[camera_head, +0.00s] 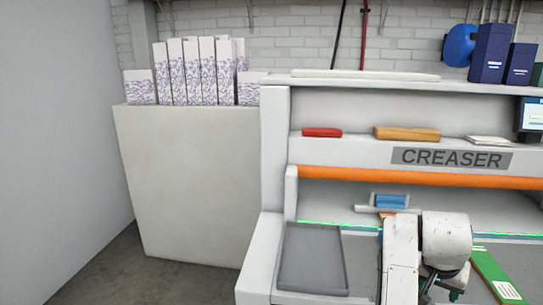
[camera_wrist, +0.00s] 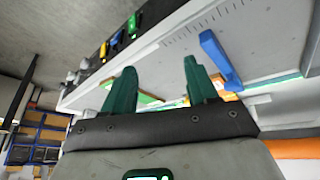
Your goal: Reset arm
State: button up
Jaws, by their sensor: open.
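My gripper (camera_wrist: 159,66) has two dark green fingers that stand well apart, with nothing held between them. In the wrist view it points toward the grey bed of the creaser. A blue bar (camera_wrist: 220,60) lies just beyond the right finger. A green-edged piece (camera_wrist: 148,98) shows between the fingers, partly hidden by them. In the head view my white arm reaches over the front of the creaser (camera_head: 452,158); the gripper's fingers cannot be made out clearly there.
A grey tray (camera_head: 312,258) lies at the creaser's left. A blue block (camera_head: 391,201) sits under the orange bar (camera_head: 420,178). A green-and-white card (camera_head: 496,275) lies at right. Upright boxes (camera_head: 207,72) stand on a pale cabinet (camera_head: 190,185). Floor is clear at lower left.

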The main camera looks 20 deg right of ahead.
jog(key=s+a+f+n+y, duration=0.1)
jog(key=s+a+f+n, duration=0.65)
jog(key=a+f, duration=0.5)
jog(key=s+a+f+n+y, duration=0.3)
jog(key=s+a+f, duration=0.5)
jog(key=s+a, duration=0.3)
jog(key=shift+s+a+n+y, duration=0.25)
jog(key=shift+s+n+y, duration=0.15)
jog(key=shift+s+n, duration=0.35)
jog(key=shift+c, duration=0.4)
